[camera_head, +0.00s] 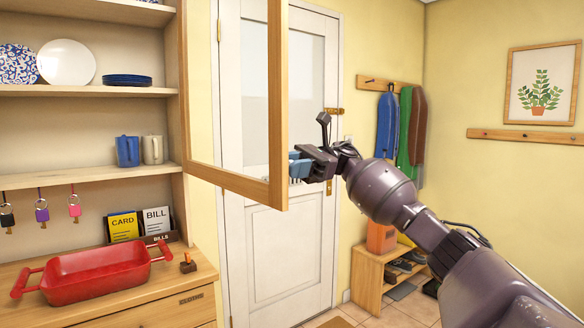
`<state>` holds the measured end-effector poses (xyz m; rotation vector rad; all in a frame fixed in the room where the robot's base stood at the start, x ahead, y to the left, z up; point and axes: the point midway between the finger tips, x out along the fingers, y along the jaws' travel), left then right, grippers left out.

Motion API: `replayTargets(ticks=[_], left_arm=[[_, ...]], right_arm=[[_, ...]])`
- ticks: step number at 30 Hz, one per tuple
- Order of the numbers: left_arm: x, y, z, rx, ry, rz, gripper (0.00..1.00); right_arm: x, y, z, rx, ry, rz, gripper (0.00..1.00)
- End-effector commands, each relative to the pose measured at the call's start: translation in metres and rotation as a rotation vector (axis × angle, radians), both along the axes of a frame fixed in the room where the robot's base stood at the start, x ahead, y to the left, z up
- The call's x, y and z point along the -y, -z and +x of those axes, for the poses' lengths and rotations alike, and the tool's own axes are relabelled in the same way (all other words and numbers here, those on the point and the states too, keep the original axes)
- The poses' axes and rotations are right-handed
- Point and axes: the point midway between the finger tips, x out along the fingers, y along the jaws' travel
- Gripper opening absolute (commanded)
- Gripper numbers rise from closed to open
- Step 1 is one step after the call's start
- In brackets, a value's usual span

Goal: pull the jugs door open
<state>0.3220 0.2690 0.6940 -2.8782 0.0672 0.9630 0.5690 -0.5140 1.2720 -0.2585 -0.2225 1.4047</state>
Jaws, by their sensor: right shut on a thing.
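The jugs door (277,110) is a wooden-framed door with a clear pane, hinged at the right side of the shelf cabinet. It stands swung out from the cabinet, and the shelves behind it are exposed. A blue jug (127,151) and a beige jug (152,150) stand on the middle shelf. My left gripper is not in view.
A red tray (95,277) and a small wooden-handled item (188,263) sit on the counter (150,300) below. Plates (66,62) stand on the upper shelf. Behind the jugs door is a white room door (290,255). A low shoe bench (368,278) stands at the right.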

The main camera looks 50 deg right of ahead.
Motion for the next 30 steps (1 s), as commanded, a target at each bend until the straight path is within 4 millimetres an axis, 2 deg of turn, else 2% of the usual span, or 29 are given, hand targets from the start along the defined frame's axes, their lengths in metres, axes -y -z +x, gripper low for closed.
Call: replayTargets(ticks=[11, 12, 17, 26, 30], left_arm=[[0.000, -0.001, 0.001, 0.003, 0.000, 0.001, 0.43], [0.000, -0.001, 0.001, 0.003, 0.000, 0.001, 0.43], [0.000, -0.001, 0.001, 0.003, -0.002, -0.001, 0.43], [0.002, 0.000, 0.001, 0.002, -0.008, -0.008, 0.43], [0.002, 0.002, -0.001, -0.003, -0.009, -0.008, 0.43]], right_arm=[[0.000, -0.001, 0.000, 0.002, -0.001, 0.000, 0.00], [0.000, -0.001, 0.000, 0.002, 0.000, 0.001, 0.31], [0.000, -0.001, 0.000, 0.001, -0.001, 0.000, 0.54], [0.002, 0.000, 0.000, 0.000, 0.000, 0.000, 0.54], [0.013, 0.000, -0.001, -0.001, 0.002, 0.001, 0.54]])
